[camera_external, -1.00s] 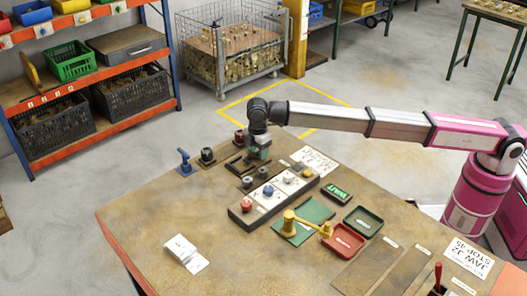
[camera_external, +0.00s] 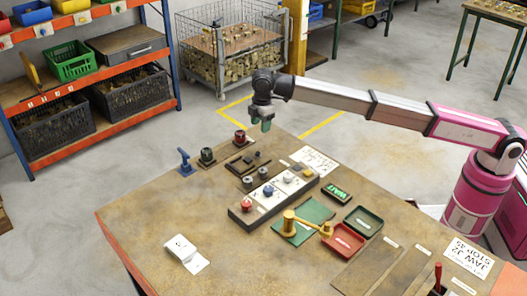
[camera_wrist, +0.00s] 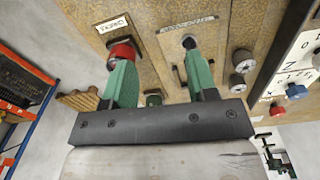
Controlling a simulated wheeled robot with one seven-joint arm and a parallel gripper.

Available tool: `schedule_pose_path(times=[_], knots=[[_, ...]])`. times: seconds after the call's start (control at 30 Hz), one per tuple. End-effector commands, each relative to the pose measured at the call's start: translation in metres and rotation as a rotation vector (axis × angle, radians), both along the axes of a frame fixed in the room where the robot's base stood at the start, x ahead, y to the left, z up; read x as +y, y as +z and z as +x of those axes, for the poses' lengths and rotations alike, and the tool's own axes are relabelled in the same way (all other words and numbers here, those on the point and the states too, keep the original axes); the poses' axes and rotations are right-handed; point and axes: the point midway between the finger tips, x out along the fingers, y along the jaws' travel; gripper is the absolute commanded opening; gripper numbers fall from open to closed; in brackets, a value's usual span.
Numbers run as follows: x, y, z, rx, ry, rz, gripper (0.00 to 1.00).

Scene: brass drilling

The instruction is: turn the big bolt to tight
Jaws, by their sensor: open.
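My gripper (camera_external: 263,125) is raised above the far part of the workbench, pointing down. In the wrist view its two green fingers (camera_wrist: 157,68) are spread wide, with nothing between them. A round grey bolt-like head (camera_wrist: 188,41) shows just beyond the right fingertip, below a label plate; it may be the big bolt, but I cannot read the label. A red-topped part (camera_wrist: 121,51) is just beyond the left fingertip; it also stands at the bench's far edge in the external view (camera_external: 240,137). How tight the bolt is cannot be told.
Two grey knobs (camera_wrist: 242,60) lie right of the fingers. A panel with red and blue knobs (camera_external: 268,193) stands mid-bench. The front left bench is mostly clear.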

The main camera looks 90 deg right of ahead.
Motion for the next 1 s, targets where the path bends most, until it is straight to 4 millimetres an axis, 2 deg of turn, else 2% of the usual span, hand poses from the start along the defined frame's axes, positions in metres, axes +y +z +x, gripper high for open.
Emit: schedule_pose_path(times=[1.0], knots=[[-0.155, -0.065, -0.049, -0.120, -0.335, 0.010, 0.53]])
